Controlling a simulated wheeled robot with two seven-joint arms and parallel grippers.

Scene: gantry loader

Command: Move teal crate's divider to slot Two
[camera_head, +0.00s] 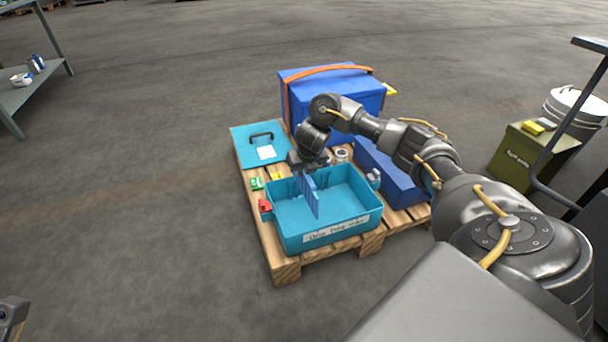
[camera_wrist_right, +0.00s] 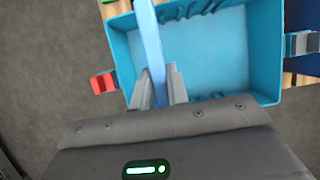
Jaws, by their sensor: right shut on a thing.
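The teal crate (camera_head: 290,239) stands open on a wooden pallet, with a label on its front wall; its rim also shows in the right wrist view (camera_wrist_right: 277,50). My right gripper (camera_head: 306,170) is above the left part of the crate, shut on the blue divider (camera_head: 311,198). The divider is an upright thin plate; it also shows between the fingers in the right wrist view (camera_wrist_right: 150,45). I cannot tell whether its lower edge sits in a slot or hangs free. Slot markings are not readable. In the head view, only a bit of my left arm shows at the lower left; its gripper is not visible.
The pallet (camera_head: 286,271) also bears a teal lid (camera_head: 245,148) with a black handle, a large blue box (camera_head: 335,95) with an orange strap and a long blue box (camera_head: 391,178). A red latch (camera_head: 265,206) juts from the crate's left side. An olive box (camera_head: 525,155) stands right.

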